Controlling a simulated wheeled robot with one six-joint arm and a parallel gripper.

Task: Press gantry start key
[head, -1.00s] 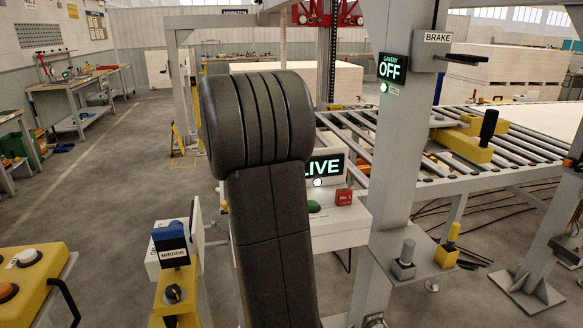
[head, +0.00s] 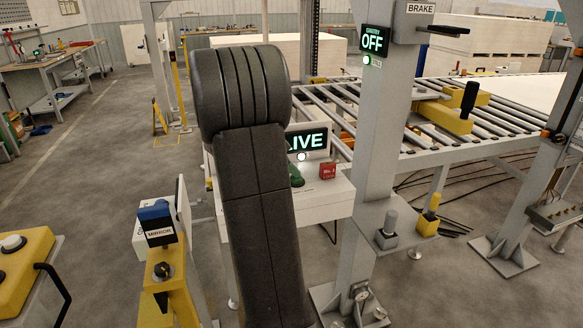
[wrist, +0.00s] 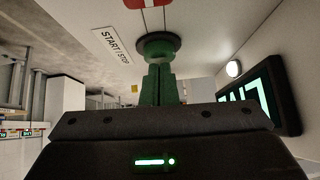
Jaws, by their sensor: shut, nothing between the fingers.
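The green start key (wrist: 156,45), a round button in a dark collar, sits on a pale panel beside a "START / STOP" label (wrist: 112,46) in the wrist view. My gripper (wrist: 161,68) is shut and empty, its narrow green-looking fingers pointing at the key. The tips overlap the key's near side; whether they touch or press it I cannot tell. In the head view, my arm hides part of the white console (head: 325,197), and green shows just right of the arm. The gantry sign (head: 373,41) reads "OFF", with a lit lamp below it.
A screen (head: 307,141) reading "LIVE" stands behind the key area, partly behind my arm. A red block (head: 327,171) is right of the key. A grey post (head: 371,125) rises close to the right. A yellow stand (head: 168,272) marked "MIRROR" is at lower left.

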